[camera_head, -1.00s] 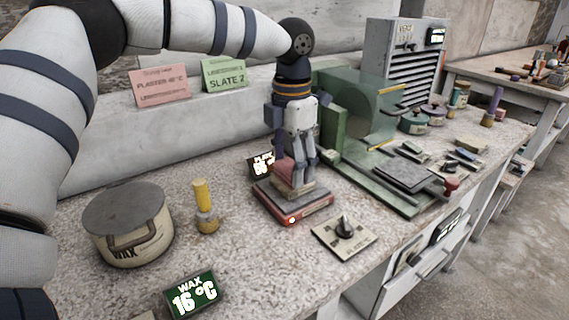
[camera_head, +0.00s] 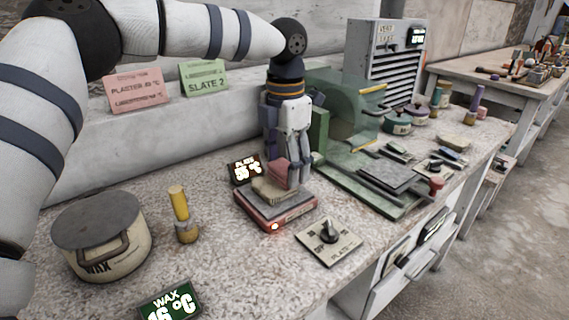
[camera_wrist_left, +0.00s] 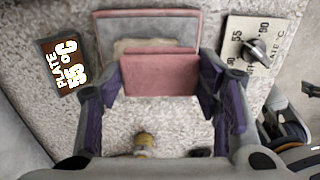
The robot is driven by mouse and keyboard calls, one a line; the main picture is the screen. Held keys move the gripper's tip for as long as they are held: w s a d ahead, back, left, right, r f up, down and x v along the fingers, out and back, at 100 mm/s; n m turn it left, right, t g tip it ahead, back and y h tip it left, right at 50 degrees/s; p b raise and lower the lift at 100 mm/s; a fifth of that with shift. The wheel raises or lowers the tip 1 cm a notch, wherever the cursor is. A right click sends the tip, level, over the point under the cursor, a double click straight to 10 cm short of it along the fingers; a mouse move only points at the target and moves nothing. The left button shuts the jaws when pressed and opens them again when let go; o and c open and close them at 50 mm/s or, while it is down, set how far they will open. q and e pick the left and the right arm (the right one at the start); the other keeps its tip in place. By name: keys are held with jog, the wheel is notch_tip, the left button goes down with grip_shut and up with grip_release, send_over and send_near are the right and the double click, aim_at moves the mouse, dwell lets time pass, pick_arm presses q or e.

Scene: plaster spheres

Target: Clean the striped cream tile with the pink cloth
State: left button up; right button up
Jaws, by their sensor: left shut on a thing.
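My left gripper (camera_head: 287,178) points down over the red-rimmed hot plate (camera_head: 274,219), shut on the pink cloth (camera_head: 277,172). In the left wrist view the cloth (camera_wrist_left: 160,75) is a folded pink block between the two fingers. A cream slab (camera_head: 262,189), which looks like the tile, lies on the plate under the cloth. In the left wrist view the cloth hides most of the slab (camera_wrist_left: 127,46). I cannot make out its stripes, or whether the cloth touches it. My right gripper is not in view.
A plate dial panel (camera_head: 328,241) is in front of the hot plate, and a plate display (camera_head: 245,169) behind it. A wax pot (camera_head: 100,235) and yellow-handled tool (camera_head: 183,215) stand left. A green machine with clear guard (camera_head: 345,110) stands close on the right.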

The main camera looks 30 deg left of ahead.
pick_arm(q)
jog(key=shift+f, duration=0.55)
